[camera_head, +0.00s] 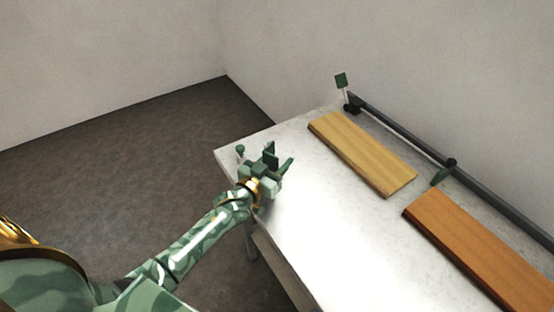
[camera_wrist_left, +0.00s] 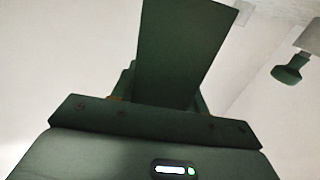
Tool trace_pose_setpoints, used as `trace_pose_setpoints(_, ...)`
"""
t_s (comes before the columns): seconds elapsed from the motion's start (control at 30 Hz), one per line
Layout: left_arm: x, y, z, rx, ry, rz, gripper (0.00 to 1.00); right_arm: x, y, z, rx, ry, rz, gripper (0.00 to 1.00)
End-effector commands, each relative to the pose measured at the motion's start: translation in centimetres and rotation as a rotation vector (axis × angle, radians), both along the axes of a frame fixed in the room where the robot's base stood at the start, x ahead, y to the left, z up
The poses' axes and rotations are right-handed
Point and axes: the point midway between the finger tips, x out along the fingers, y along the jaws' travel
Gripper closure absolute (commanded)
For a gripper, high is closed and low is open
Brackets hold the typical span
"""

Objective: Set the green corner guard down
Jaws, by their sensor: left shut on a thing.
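My left gripper (camera_head: 277,163) is above the near left end of the white table (camera_head: 300,225). It is shut on a dark green piece, which I take to be the green corner guard (camera_head: 270,152). In the left wrist view a dark green slab (camera_wrist_left: 185,50) stands up in front of the gripper body. The gripper and the piece are nearly the same green, so their exact border is hard to tell. I cannot tell whether the piece touches the table. My right gripper is not in view.
A pale wooden board (camera_head: 362,152) and an orange-brown board (camera_head: 480,245) lie on the table. A dark rail (camera_head: 400,130) runs along the wall side. A green knob (camera_head: 240,149) is beside the gripper; one also shows in the left wrist view (camera_wrist_left: 287,73).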

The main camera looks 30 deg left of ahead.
Motion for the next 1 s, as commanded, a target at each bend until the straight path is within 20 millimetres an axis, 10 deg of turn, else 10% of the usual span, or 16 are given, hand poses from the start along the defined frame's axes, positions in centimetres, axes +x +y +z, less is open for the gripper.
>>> trace_pose_setpoints(0.27,-0.1,-0.1,-0.8,0.001,0.004,0.0,0.78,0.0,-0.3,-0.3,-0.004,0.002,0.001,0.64)
trace_pose_setpoints(0.3,-0.1,-0.1,-0.9,0.001,0.006,-0.001,0.47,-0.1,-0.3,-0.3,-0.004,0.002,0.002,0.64)
trace_pose_setpoints(0.37,-0.1,-0.1,-1.0,0.001,0.008,-0.001,0.33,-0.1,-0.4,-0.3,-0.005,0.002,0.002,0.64)
trace_pose_setpoints(0.77,-0.3,-0.2,0.1,0.002,0.014,-0.002,0.33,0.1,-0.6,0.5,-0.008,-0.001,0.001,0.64)
trace_pose_setpoints(1.0,-5.6,0.7,0.4,0.0,0.011,-0.001,0.33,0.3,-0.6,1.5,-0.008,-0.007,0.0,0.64)
